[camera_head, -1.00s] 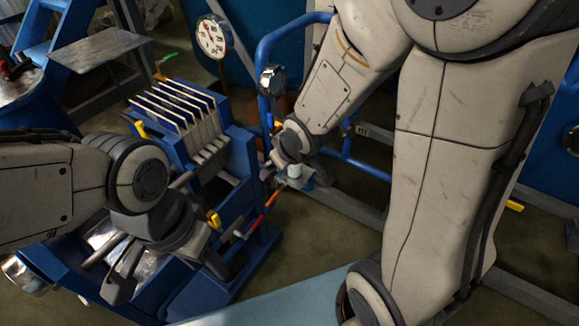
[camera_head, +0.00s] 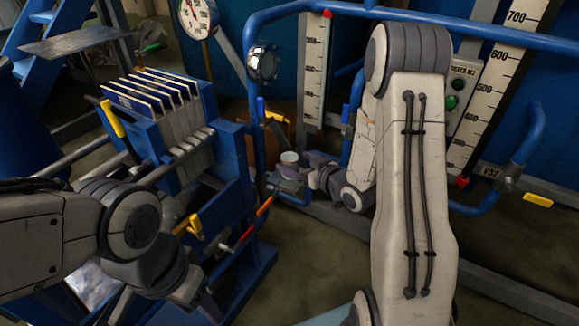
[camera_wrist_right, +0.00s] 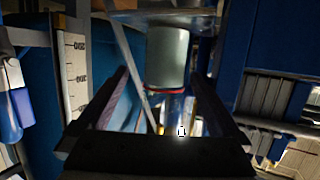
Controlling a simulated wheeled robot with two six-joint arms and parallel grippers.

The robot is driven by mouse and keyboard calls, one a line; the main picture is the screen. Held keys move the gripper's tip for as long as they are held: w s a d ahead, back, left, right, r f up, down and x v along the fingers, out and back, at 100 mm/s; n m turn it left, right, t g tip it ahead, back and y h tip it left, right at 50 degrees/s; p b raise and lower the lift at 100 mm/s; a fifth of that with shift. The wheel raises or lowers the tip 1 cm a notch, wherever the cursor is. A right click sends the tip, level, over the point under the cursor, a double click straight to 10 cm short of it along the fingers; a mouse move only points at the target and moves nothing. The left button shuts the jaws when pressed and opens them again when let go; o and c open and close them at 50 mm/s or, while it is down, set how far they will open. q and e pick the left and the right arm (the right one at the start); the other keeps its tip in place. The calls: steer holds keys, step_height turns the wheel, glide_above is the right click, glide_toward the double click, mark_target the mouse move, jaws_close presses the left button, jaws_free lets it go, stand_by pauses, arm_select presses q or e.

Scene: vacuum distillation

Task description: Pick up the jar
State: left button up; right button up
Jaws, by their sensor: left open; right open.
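The jar (camera_head: 289,158) is small, with a pale grey-green top, and shows beside the blue frame in the head view. In the right wrist view the jar (camera_wrist_right: 168,57) is a pale cylinder with a red band at one end, ahead of and between the fingers. My right gripper (camera_head: 291,180) is open at the jar; the fingers (camera_wrist_right: 162,80) stand to either side of it with visible gaps. Whether anything touches is unclear. My left gripper (camera_head: 128,303) is open at the lower left, away from the jar, partly hidden by its wrist.
A blue plate rack (camera_head: 185,140) with yellow-handled levers (camera_head: 112,118) stands left of the jar. Blue pipes (camera_head: 254,100), a pressure gauge (camera_head: 197,17) and a white scale (camera_head: 314,75) surround the jar. Another large scale (camera_head: 495,85) is at right. Open floor (camera_head: 310,262) lies in front.

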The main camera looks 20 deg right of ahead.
steer(key=x, duration=0.2)
steer(key=b+x, duration=0.1)
steer(key=x, duration=0.3)
steer(key=shift+s+a+r, duration=0.1)
steer(key=shift+a+r, duration=0.05)
steer(key=shift+a, duration=0.1)
jaws_close()
steer(key=shift+r, duration=0.1)
